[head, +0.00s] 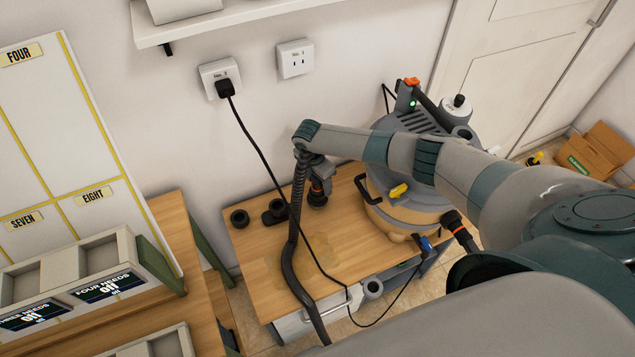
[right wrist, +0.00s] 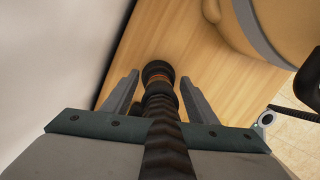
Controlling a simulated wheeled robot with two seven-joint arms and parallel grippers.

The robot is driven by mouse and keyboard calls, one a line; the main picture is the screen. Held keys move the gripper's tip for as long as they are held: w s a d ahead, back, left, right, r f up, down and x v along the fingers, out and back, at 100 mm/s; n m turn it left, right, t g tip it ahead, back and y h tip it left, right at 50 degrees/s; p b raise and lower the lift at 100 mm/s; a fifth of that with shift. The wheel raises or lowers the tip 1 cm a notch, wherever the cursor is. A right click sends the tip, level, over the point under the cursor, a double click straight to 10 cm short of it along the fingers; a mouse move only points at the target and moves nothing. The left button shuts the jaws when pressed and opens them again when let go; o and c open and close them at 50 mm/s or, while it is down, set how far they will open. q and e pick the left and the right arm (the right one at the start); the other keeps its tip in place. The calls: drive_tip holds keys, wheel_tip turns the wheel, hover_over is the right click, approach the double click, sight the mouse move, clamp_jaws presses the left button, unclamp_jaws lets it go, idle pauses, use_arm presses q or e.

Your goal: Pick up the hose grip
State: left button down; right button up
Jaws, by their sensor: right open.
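The hose grip (head: 317,190) is a black piece with an orange ring, standing at the table's back edge area beside the black ribbed hose (head: 294,225). My right gripper (head: 316,168) is over it, pointing down, and partly hides it. In the right wrist view the hose grip (right wrist: 158,75) lies between the two spread fingers of my right gripper (right wrist: 158,90), with a gap visible on the left side. The ribbed hose (right wrist: 168,150) runs from it towards the camera. My left gripper is not in view.
The wooden table (head: 255,255) also holds dark nozzle pieces (head: 275,212) and a beige and grey vacuum-like machine (head: 405,215). A black power cord (head: 258,150) runs from the wall socket across the table. A shelf unit (head: 75,265) stands at left.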

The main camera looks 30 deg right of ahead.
drive_tip(key=c, duration=1.2)
drive_tip(key=shift+c, duration=0.2)
drive_tip(key=shift+r, duration=0.1)
wheel_tip(320, 180, up, 10)
drive_tip(key=shift+f+b, duration=0.1)
drive_tip(key=shift+b, duration=0.95)
